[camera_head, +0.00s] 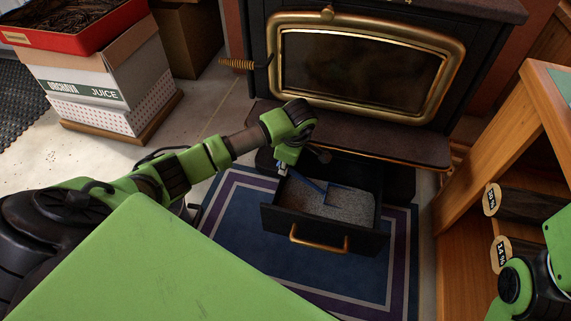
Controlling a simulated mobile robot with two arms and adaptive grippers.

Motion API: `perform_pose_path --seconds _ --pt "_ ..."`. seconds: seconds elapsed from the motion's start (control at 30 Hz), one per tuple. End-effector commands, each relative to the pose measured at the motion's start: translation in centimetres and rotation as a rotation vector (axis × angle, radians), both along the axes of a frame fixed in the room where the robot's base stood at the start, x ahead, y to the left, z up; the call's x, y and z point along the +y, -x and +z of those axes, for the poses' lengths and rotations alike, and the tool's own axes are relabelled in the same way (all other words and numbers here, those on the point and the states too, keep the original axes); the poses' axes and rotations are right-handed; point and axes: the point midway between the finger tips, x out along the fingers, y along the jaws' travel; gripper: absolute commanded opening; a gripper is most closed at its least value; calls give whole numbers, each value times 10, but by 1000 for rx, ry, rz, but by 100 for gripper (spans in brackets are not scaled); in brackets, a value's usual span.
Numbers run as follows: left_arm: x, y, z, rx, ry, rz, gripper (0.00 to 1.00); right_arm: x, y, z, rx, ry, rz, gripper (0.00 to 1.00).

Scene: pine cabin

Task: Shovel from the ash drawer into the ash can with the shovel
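The ash drawer (280,218) is pulled out below the stove, with a brass handle on its front. Grey ash (345,206) lies in it. A thin blue tool, which looks like the shovel (312,185), lies slanted over the ash at the drawer's left part. My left gripper (283,170) is at the drawer's back left corner, at the upper end of the blue tool. My own wrist hides the fingers, so I cannot tell whether they are closed on it. My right arm shows at the lower right edge; its gripper is out of view. No ash can is visible.
The black stove (482,10) with a brass-framed glass door (360,68) stands behind the drawer. A blue rug (265,257) lies in front. A wooden shelf (455,210) stands close on the right. Stacked boxes (100,80) stand at the left, with bare floor between them and the stove.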

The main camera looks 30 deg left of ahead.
Motion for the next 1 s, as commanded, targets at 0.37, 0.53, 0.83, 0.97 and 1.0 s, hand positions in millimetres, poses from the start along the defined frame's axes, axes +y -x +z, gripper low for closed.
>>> perform_pose_path --seconds 0.37,0.53,0.83,0.97,1.0 --pt "-22 -7 1 -2 2 -1 0 0 -1 -2 5 0 0 40" --pt "-33 -10 1 -1 3 -1 0 1 -1 -3 6 5 -1 40" --pt "-43 -12 1 0 1 0 0 2 -2 -3 7 11 -1 40" --pt "-43 -12 0 -1 1 0 0 2 -2 -3 5 10 -1 40" --pt "-43 -12 1 -1 2 -1 0 2 -2 -2 4 11 -1 40"
